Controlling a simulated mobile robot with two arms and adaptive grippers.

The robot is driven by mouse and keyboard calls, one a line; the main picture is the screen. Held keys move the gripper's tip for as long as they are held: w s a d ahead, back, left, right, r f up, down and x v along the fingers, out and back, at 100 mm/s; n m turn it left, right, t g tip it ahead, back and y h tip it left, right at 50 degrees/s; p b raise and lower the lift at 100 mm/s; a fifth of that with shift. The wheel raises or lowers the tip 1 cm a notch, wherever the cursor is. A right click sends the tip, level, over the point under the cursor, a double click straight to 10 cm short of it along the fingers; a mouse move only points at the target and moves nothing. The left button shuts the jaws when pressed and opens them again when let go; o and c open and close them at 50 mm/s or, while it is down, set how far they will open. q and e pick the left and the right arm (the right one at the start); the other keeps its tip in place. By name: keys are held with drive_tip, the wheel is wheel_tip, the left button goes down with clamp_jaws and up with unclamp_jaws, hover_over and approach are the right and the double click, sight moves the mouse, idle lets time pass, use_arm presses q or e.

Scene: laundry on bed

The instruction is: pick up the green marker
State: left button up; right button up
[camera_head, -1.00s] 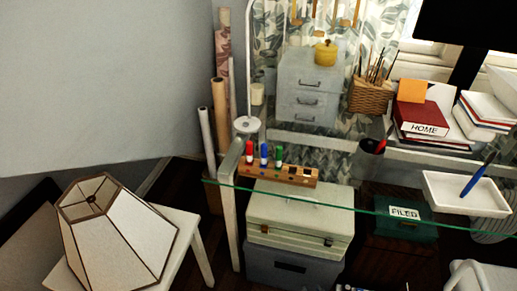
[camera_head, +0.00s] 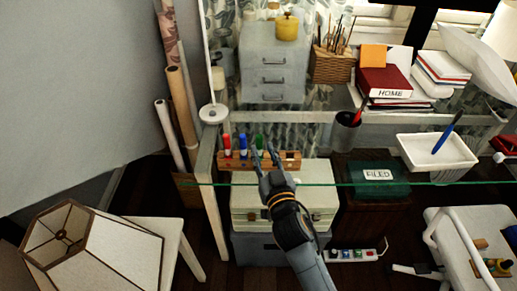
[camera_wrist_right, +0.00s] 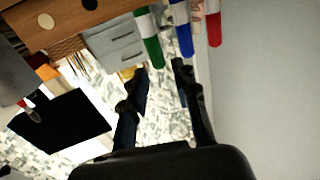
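The green marker (camera_head: 259,142) stands upright in a wooden marker holder (camera_head: 289,160) on the glass desk, right of a blue marker (camera_head: 243,144) and a red marker (camera_head: 227,144). My right gripper (camera_head: 265,153) reaches up from below, its fingers at the front of the holder near the green marker. In the right wrist view the green marker (camera_wrist_right: 149,40) shows just beyond the open fingers (camera_wrist_right: 161,72), closer to the left finger, with the blue marker (camera_wrist_right: 181,35) near the right finger. Nothing is between the fingers. My left gripper is out of view.
The glass desk's front edge crosses below the holder. A black pen cup (camera_head: 346,132) and a white tray (camera_head: 437,151) with a blue pen stand to the right. A lampshade (camera_head: 90,250) sits lower left. A white case (camera_head: 318,208) is under the desk.

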sight(260, 141)
drive_tip(key=shift+p+x, duration=0.4)
drive_tip(key=shift+x, duration=2.6)
drive_tip(key=shift+d, duration=0.1)
clamp_jaws()
